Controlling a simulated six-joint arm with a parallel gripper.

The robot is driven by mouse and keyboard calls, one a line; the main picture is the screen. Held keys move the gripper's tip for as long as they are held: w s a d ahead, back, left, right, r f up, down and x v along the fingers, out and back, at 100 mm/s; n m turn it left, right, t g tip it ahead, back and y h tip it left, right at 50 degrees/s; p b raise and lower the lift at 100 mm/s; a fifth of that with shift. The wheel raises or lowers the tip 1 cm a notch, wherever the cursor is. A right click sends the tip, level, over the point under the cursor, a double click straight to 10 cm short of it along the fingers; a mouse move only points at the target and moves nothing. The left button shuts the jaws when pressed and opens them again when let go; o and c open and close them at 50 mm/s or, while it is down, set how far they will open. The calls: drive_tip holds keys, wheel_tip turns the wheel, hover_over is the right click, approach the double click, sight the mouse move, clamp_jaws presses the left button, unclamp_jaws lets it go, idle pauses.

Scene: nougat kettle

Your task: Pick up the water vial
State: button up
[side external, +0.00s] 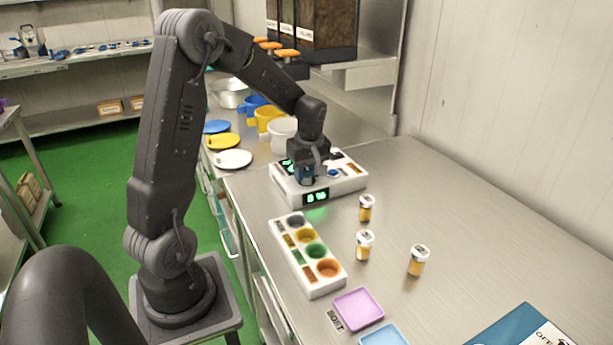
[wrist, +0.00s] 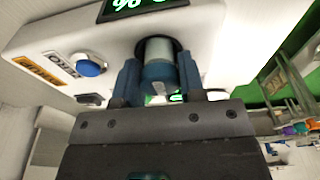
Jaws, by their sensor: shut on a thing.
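My gripper (side external: 306,172) is over the left part of the white device (side external: 345,184) on the steel bench. In the wrist view its two blue fingers (wrist: 156,80) are shut on a small cylinder, which I take to be the water vial (wrist: 158,52). The vial's pale grey section shows between the fingers, with a dark blue part below it. Its far end is at a dark round opening in the device; I cannot tell how deep it sits. Most of the vial is hidden in the side view.
A white rack (side external: 284,245) with coloured round wells stands in front of the device. Amber vials with white caps (side external: 366,207) (side external: 364,245) (side external: 417,260) stand to the right. Purple (side external: 358,309) and blue (side external: 385,337) trays lie near the front. Mugs (side external: 283,135) stand behind.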

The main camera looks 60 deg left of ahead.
sight(307, 168)
drive_tip(key=shift+r, duration=0.65)
wheel_tip(307, 168, up, 3)
drive_tip(key=shift+f, duration=0.15)
drive_tip(key=s+a+r, duration=0.5)
drive_tip(key=s+r, duration=0.2)
drive_tip(key=s, duration=0.2)
drive_tip(key=d+f, duration=0.3)
drive_tip(key=d, duration=1.4)
drive_tip(key=shift+w+a+f, duration=0.1)
drive_tip(key=shift+w+f, duration=0.05)
drive_tip(key=shift+f, duration=1.15)
drive_tip(key=shift+w+a+f, duration=0.1)
drive_tip(key=shift+w+f, duration=0.05)
drive_tip(key=shift+f, duration=1.15)
drive_tip(key=shift+w+a+f, duration=0.1)
drive_tip(key=shift+w+f, duration=0.05)
drive_tip(key=shift+f, duration=1.15)
drive_tip(key=shift+f, duration=0.4)
